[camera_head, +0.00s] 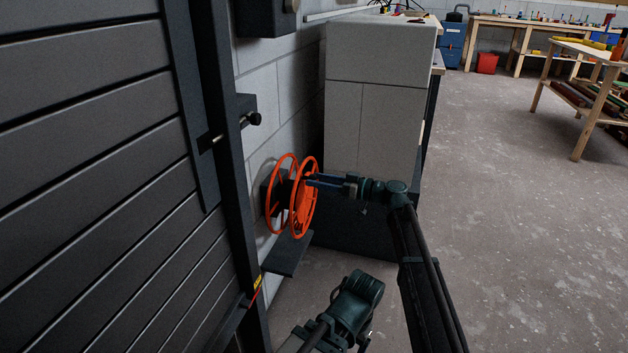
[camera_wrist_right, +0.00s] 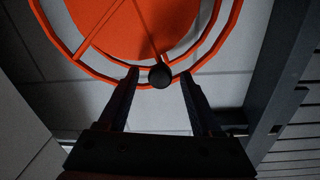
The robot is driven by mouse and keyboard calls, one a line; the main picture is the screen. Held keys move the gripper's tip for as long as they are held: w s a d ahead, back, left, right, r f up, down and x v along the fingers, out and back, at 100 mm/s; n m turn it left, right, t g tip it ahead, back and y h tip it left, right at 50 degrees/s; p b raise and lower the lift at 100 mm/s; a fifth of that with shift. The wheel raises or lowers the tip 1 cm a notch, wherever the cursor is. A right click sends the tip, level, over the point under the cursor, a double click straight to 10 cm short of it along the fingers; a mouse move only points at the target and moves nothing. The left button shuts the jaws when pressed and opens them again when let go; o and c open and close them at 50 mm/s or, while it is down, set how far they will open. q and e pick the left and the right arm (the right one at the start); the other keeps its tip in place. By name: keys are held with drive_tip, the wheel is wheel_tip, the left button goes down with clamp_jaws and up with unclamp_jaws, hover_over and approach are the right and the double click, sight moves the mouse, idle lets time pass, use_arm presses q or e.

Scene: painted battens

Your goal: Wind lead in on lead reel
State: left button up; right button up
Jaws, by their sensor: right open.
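The lead reel (camera_head: 303,205) is an orange double-rimmed wheel mounted on the block wall beside the shutter; it also shows in the right wrist view (camera_wrist_right: 145,22). A round black knob (camera_wrist_right: 160,76) shows at its lower rim there. My right gripper (camera_head: 312,181) is at the reel's near face. In the wrist view its open fingers (camera_wrist_right: 159,80) lie on either side of the knob, with visible gaps. The lead itself is not clearly seen. My left gripper cannot be made out.
A dark slatted shutter (camera_head: 90,170) fills the left, with a dark post beside it. A dark shelf (camera_head: 287,253) sits below the reel. A pale cabinet (camera_head: 375,110) stands right behind it. The floor (camera_head: 520,230) to the right is clear, with wooden benches further back.

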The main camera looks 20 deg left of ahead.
drive_tip(key=shift+a, duration=0.85)
clamp_jaws()
drive_tip(key=shift+w, duration=0.1)
idle(0.8)
